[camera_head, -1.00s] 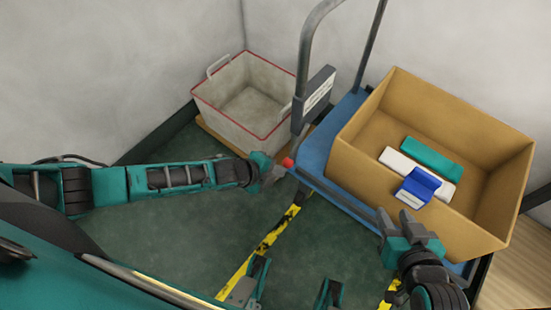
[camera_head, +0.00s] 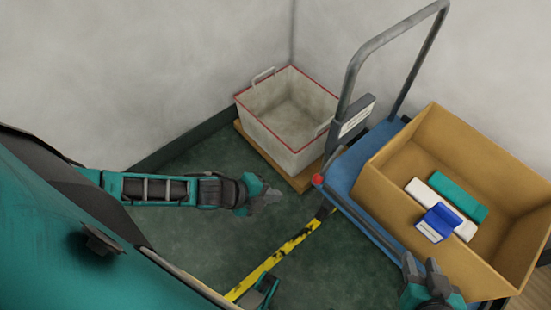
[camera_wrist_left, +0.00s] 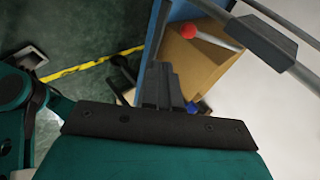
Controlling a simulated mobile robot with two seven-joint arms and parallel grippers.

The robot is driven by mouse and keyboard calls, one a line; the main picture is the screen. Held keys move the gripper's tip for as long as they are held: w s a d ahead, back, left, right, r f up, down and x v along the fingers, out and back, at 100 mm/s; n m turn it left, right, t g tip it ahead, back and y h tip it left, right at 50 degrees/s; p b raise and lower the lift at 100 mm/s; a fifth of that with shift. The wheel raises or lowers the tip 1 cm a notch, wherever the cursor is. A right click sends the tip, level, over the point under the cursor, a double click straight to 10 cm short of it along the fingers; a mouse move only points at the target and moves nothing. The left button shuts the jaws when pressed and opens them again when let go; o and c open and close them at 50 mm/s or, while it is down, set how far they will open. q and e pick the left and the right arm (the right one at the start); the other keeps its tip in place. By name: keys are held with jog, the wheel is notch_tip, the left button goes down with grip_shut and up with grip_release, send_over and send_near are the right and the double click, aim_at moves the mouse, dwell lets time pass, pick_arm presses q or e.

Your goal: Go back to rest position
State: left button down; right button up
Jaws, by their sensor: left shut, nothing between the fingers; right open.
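My left gripper (camera_head: 268,195) is shut and empty, held above the green floor to the left of the blue cart. It also shows from behind in the left wrist view (camera_wrist_left: 162,85). My right gripper (camera_head: 422,268) is open and empty at the near side of the cardboard box (camera_head: 376,200), at the lower right of the head view. Inside the box lie a teal item (camera_head: 458,196), a white item (camera_head: 464,231) and a blue-and-white item (camera_head: 438,222). Neither gripper holds anything.
The box stands on a blue platform cart (camera_head: 345,172) with a grey handle (camera_head: 385,38) and a red knob (camera_head: 318,180). A pale bin with a red rim (camera_head: 262,127) stands against the back walls. Yellow tape (camera_head: 275,258) marks the open floor.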

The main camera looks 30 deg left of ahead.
pick_arm(q)
jog(key=shift+d, duration=0.1)
dwell(0.3)
jog(key=d+r+n+t+p, duration=0.2)
jog(key=d+r+n, duration=0.5)
jog(key=n, duration=0.2)
jog(key=s+a+r+n+t+y+p, duration=0.1)
jog(key=s+a+r+n+y, duration=0.2)
jog(key=a+n, duration=0.3)
jog(key=r+n, duration=0.1)
jog(key=n, duration=0.3)
jog(key=shift+s+a+n+y, duration=0.15)
jog(key=shift+s+n+y, duration=0.1)
jog(key=shift+n+y, duration=0.05)
